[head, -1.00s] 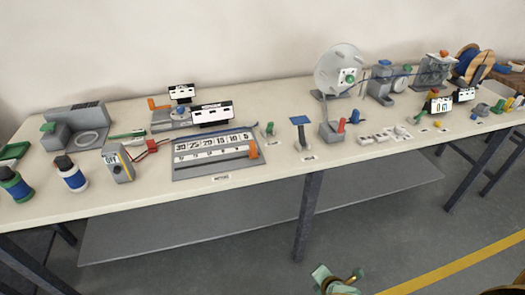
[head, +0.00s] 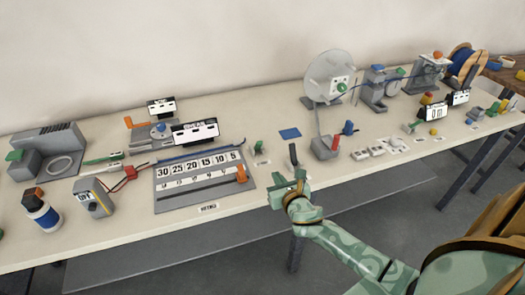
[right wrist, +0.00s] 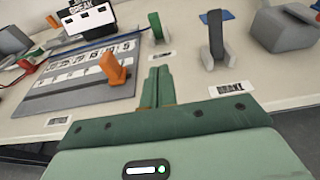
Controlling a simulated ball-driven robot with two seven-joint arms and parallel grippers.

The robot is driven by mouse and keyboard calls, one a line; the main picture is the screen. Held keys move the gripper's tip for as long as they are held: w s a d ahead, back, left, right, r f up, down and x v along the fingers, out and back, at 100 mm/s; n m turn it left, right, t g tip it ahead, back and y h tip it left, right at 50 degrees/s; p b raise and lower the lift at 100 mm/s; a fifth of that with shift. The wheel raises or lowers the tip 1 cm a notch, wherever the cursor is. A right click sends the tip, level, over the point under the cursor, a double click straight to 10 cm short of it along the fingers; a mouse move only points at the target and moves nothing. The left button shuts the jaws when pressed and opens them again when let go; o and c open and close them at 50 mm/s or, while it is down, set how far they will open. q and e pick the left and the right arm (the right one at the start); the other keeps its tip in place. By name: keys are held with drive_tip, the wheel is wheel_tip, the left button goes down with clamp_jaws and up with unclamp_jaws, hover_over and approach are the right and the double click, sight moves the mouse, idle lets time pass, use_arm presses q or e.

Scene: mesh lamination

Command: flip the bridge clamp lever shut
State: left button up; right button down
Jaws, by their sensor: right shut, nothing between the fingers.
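My right gripper (head: 290,190) is shut and empty at the table's front edge. In the right wrist view its closed fingers (right wrist: 158,88) point over the table toward an upright green lever (head: 258,147), which also shows there (right wrist: 155,27). The fingers are apart from it. An orange upright piece (head: 241,174) stands at the right end of the grey scale board (head: 165,207); it also shows in the wrist view (right wrist: 113,70). I cannot tell which piece is the bridge clamp lever. My left gripper is not in view.
A dark grey post (head: 293,153) with a blue plate (head: 290,133) stands right of the green lever. A grey block (head: 324,148) with red and blue levers is further right. Display boxes (head: 195,132) stand behind the scale. The table's front strip is mostly bare.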

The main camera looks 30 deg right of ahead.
drive_tip(key=shift+w+d+f, duration=0.1)
drive_tip(key=shift+w+f, duration=0.15)
drive_tip(key=shift+w, duration=0.15)
drive_tip(key=b, duration=0.4)
approach(260, 147)
drive_tip(key=f, duration=0.1)
drive_tip(key=w+f, duration=0.2)
drive_tip(key=f, duration=0.1)
drive_tip(key=shift+w+d, duration=0.15)
drive_tip(key=shift+d, duration=0.1)
drive_tip(key=shift+w+d+r+p, duration=0.25)
drive_tip(key=shift+w+r+p, duration=0.2)
drive_tip(key=shift+w+r, duration=0.55)
drive_tip(key=shift+w+d+r, duration=0.1)
drive_tip(key=shift+w+r, duration=0.15)
drive_tip(key=shift+w, duration=0.3)
